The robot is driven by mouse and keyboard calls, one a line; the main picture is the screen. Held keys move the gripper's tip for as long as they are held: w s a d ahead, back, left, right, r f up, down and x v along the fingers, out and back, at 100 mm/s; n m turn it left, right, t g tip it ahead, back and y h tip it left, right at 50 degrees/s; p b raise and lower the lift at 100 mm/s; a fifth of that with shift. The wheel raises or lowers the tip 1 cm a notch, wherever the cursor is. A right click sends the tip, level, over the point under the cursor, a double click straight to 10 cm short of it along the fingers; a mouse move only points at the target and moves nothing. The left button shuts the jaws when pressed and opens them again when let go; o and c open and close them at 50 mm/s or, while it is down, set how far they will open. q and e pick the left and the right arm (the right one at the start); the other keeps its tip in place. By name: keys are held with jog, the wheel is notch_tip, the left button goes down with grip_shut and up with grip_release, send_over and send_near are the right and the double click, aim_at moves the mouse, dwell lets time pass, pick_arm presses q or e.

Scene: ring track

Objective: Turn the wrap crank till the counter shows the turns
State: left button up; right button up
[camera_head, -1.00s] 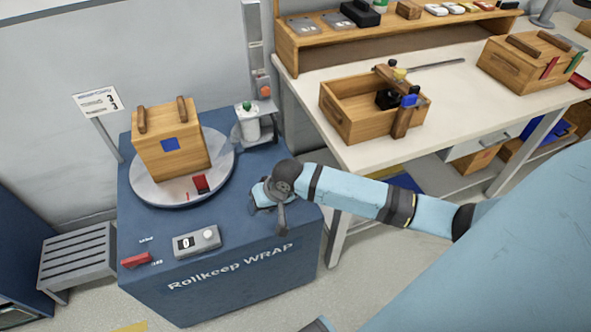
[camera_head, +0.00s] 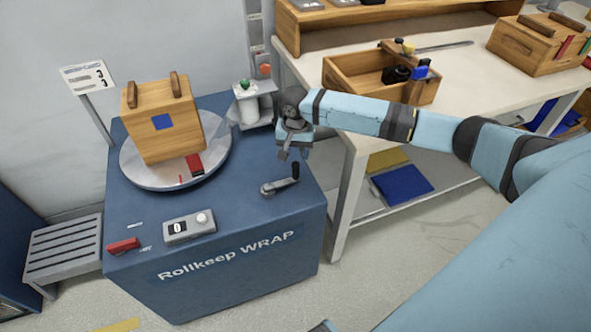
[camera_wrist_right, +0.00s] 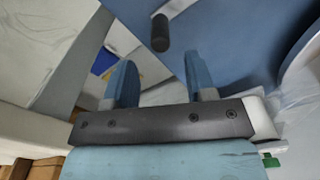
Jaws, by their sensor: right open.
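The wrap crank (camera_head: 279,186) is a grey arm with an upright black handle (camera_head: 296,171), on the right of the blue wrap machine's top. The counter (camera_head: 188,227) is a grey box at the front, and its display seems to read 0. My right gripper (camera_head: 293,154) is open and empty, behind and above the crank handle, apart from it. In the right wrist view the black handle (camera_wrist_right: 160,33) lies beyond the two blue fingers (camera_wrist_right: 160,80), roughly in line with the gap between them. My left gripper is not in view.
A wooden crate (camera_head: 163,135) with a blue square stands on the round turntable (camera_head: 140,180). A sign (camera_head: 88,77) appears to show a 3. A red switch (camera_head: 123,245) is front left. A column with a green-topped white part (camera_head: 247,105) stands behind; a workbench (camera_head: 300,80) is at right.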

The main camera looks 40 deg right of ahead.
aim_at(296, 163)
notch_tip(296, 163, down, 7)
jog(key=shift+b, duration=0.6)
grip_shut()
